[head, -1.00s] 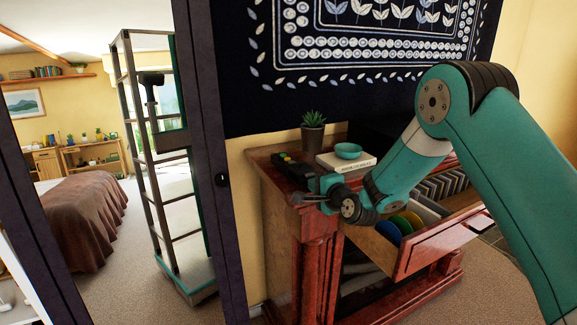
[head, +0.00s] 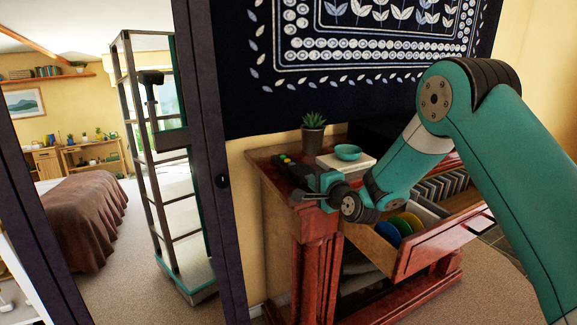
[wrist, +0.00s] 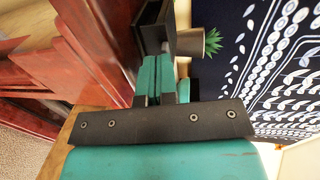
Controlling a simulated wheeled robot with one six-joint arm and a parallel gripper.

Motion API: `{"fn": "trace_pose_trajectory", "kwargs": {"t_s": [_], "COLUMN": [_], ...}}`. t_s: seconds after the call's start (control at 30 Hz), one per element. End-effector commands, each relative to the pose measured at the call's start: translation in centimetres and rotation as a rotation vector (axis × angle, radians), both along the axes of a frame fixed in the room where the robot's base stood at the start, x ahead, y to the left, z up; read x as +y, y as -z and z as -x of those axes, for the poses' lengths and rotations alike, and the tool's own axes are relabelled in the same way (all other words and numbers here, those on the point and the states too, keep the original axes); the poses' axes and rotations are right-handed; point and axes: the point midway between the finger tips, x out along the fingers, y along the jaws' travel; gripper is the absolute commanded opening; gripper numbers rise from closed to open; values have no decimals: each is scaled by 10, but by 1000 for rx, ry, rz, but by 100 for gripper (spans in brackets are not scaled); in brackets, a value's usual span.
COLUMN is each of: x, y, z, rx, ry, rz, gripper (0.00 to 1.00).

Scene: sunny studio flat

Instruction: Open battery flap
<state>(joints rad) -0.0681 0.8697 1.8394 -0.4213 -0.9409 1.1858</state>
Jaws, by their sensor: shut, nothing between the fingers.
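A dark device with small green, yellow and red spots (head: 283,160) lies on the left part of the red-brown cabinet top. Its near part is partly hidden by my gripper, and I cannot make out a battery flap on it. My gripper (head: 300,196) is at the cabinet's front left edge, close in front of the device. In the wrist view, my gripper (wrist: 154,65) has its teal fingers together and empty. A black box-like part (wrist: 153,27) shows just beyond the fingertips; I cannot tell whether they touch it.
A potted plant (head: 313,134), a white book (head: 344,162) and a teal bowl (head: 348,152) stand behind on the cabinet (head: 309,228). An open drawer (head: 440,243) holding coloured discs juts out below my arm. A dark post (head: 214,150) stands left of the cabinet.

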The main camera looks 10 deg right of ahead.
Motion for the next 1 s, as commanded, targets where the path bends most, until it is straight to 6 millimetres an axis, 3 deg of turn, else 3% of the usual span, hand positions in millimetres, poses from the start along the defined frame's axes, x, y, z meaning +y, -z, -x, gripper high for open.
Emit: {"fn": "trace_pose_trajectory", "kwargs": {"t_s": [1.0], "x": [0], "y": [-32], "z": [1], "rx": [0], "ry": [0], "rz": [0], "gripper": [0]}}
